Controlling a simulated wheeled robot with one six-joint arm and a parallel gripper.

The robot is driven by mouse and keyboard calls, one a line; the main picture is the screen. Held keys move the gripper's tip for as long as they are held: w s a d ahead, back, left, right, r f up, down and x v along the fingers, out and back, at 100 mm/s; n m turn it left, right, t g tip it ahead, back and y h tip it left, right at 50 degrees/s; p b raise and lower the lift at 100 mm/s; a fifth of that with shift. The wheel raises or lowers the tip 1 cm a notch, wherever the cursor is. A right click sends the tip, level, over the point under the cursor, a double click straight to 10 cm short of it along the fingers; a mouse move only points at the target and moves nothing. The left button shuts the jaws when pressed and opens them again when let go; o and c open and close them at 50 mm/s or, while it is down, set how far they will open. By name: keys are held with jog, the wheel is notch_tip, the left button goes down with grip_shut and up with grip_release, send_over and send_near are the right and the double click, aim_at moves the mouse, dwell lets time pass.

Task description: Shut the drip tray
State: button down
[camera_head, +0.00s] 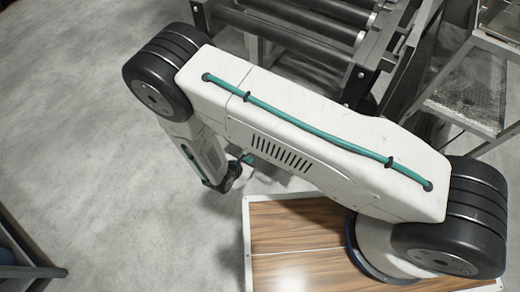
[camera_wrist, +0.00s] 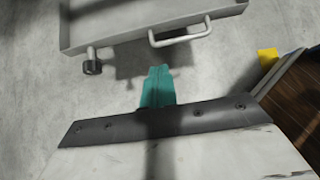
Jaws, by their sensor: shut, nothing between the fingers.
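A grey metal tray-like part (camera_wrist: 130,20) crosses the top of the wrist view, and I take it for the drip tray. Its front carries a pale bar handle (camera_wrist: 181,33). A black knob (camera_wrist: 92,67) sits below its left part. The top is cut off by the frame, so I cannot tell how far it is pulled out. My gripper (camera_wrist: 159,70) is teal, shut and empty. In the picture it lies below the tray's front edge, apart from the handle. In the head view my gripper (camera_head: 246,159) is small and partly hidden by my arm; the tray cannot be made out there.
A roller conveyor (camera_head: 300,35) stands at the top of the head view. A metal rack with a mesh shelf (camera_head: 470,100) is at the right. A dark frame (camera_head: 25,268) shows at the lower left. Open concrete floor (camera_head: 80,130) fills the left side.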

jog(key=x, duration=0.8)
jog(key=w+r+x, duration=0.1)
jog(key=x, duration=0.3)
jog(key=shift+w+d+r, duration=0.1)
jog(key=shift+d+r, duration=0.05)
jog(key=shift+w+d, duration=0.3)
jog(key=shift+w, duration=0.15)
